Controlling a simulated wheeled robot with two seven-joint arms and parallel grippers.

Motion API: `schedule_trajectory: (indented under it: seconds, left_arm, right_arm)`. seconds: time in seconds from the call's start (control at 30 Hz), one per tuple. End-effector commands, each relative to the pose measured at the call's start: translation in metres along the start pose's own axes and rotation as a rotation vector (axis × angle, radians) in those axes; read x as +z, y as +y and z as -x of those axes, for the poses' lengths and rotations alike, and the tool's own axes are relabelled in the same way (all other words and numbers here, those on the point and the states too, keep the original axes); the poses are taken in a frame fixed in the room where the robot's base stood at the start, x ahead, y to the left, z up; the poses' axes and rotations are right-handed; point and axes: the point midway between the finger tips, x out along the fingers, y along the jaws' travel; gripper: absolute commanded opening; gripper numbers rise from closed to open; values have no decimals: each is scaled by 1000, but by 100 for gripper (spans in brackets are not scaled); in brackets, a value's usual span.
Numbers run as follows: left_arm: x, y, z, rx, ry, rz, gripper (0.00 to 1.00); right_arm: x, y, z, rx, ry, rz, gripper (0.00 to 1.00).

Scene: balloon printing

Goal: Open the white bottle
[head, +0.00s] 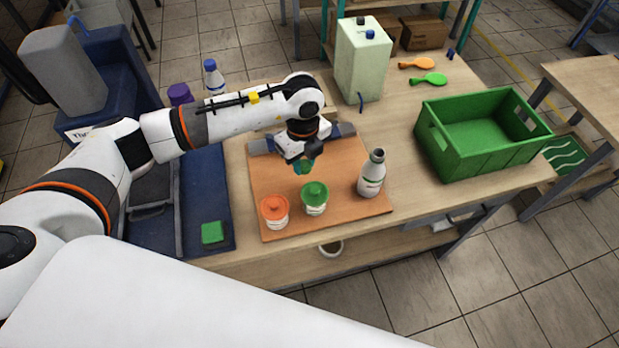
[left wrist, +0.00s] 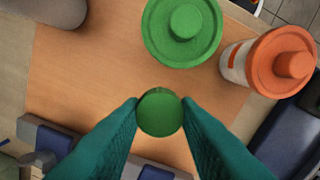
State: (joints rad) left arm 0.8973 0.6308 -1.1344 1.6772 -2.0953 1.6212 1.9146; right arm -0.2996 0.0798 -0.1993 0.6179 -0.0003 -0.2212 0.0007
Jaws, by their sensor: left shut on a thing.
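The white bottle (head: 371,178) stands upright at the right of the orange-brown board (head: 268,180). Its neck ends in a dark grey top, and I see no green cap on it. Part of a pale rounded body, probably this bottle, shows in the left wrist view's upper left corner (left wrist: 52,8). My left gripper (head: 303,165) is over the board, left of and behind the bottle, apart from it. Its teal fingers (left wrist: 160,118) are shut on a small round green cap (left wrist: 160,111). What lies under the cap is hidden. My right gripper is not in view.
A green-lidded jar (head: 315,198) and an orange-lidded jar (head: 274,211) stand at the board's front. A green crate (head: 455,150) is on the right, a pale canister (head: 360,65) behind. Blue-grey holders (head: 262,146) line the board's back edge. A green block (head: 212,232) lies at front left.

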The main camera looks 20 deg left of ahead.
Motion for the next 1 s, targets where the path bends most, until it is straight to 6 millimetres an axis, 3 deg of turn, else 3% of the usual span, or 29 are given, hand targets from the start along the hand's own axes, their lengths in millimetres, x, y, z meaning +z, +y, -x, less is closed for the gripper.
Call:
schedule_trajectory:
  seconds: [0.1, 0.53, 0.93, 0.97, 1.0]
  left_arm:
    - [1, 0, -20, -4, -1, 1, 2]
    - [1, 0, -66, -2, -1, 1, 2]
    - [0, 0, -75, 0, 0, 0, 2]
    - [0, 1, -74, 1, 0, 0, 34]
    - [0, 1, -73, 1, 0, 0, 40]
  right_arm:
    - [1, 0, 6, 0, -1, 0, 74]
    - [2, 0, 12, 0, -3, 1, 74]
    - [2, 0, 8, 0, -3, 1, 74]
    - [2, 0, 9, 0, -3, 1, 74]
    - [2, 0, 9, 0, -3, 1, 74]
